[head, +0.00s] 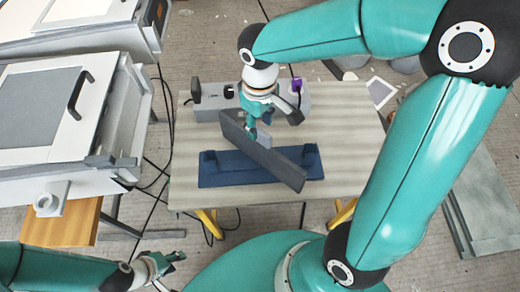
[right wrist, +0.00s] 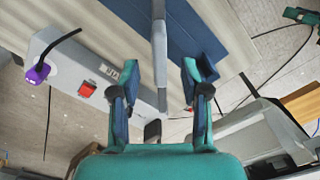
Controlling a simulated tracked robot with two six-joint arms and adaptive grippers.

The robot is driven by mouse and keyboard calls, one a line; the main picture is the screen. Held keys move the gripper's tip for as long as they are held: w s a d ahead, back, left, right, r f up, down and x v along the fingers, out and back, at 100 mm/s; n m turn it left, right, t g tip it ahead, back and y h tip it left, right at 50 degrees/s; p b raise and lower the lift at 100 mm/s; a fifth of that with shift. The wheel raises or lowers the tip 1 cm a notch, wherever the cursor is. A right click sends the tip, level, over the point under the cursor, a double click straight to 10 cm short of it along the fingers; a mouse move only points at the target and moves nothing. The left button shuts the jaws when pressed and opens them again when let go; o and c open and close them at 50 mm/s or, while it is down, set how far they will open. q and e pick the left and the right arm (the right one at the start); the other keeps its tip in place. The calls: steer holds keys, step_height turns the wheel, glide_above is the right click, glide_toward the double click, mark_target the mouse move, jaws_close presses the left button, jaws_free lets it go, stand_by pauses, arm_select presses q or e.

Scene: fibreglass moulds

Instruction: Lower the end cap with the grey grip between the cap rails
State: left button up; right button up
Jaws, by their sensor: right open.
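The end cap (head: 284,168) is a long dark grey plate lying askew over the blue cap rails (head: 225,178), its near right end past their front edge. Its lighter grey grip (head: 263,139) shows near its middle. Whether the cap touches the rails I cannot tell. My right gripper (head: 268,124) is above the cap with its fingers spread. In the right wrist view a grey bar of the cap (right wrist: 159,45) lies between the open fingers (right wrist: 160,80), with gaps on both sides. My left gripper (head: 168,265) is open and empty at lower left, away from the table.
The wooden table (head: 345,130) holds a grey power strip (head: 210,100) with a purple plug (head: 296,86) and a red switch (right wrist: 87,89) behind the rails. White moulds or cabinets (head: 60,110) stand at left. Cables lie on the floor. The table's right side is clear.

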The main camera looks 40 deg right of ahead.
mark_target(260, 131)
steer(key=shift+f, duration=1.95)
jaws_close()
